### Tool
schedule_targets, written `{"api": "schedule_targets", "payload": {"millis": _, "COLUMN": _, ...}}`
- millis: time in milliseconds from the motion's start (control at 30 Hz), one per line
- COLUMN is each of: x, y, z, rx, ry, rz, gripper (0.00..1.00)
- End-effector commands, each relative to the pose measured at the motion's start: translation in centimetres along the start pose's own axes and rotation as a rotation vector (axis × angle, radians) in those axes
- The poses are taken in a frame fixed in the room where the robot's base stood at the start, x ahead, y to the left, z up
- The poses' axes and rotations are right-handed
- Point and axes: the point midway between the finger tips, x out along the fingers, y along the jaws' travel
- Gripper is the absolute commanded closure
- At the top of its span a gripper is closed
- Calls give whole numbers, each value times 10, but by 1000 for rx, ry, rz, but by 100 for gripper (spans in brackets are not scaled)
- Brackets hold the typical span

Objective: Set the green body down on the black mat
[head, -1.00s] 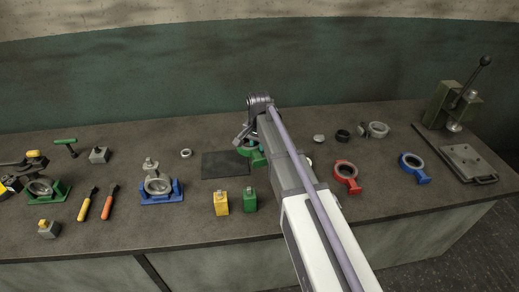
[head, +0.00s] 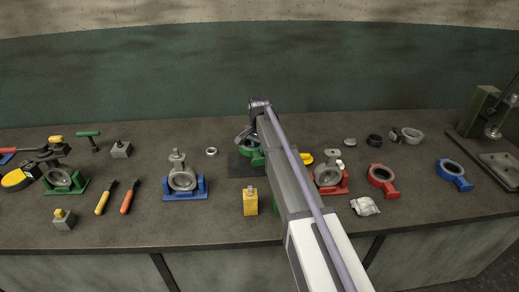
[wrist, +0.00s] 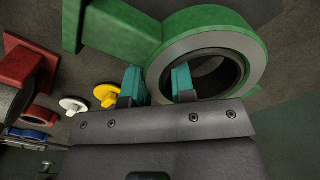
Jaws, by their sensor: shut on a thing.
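The green body (head: 257,158) is a ring with a grey inner face and a flat green foot. My gripper (wrist: 157,82) is shut on its ring wall in the wrist view, one teal finger inside the bore and one outside. In the head view, my gripper (head: 245,137) and the green body are over the black mat (head: 238,168), partly hidden by my arm. The green body covers the mat's right part from this view. I cannot tell whether the body touches the mat.
A yellow block (head: 250,202) stands in front of the mat. A blue fixture (head: 184,187) is to the left. Right of my arm are a red fixture (head: 330,180), a clear bag (head: 365,206), a red ring body (head: 382,179) and a blue ring body (head: 454,174).

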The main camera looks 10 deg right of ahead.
Motion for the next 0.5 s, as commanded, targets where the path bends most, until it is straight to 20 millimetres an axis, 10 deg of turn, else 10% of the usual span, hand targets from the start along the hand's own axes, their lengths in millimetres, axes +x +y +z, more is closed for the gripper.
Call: {"api": "schedule_targets", "payload": {"millis": 500, "x": 44, "y": 0, "z": 0, "rx": 1, "ry": 0, "rz": -1, "gripper": 100}}
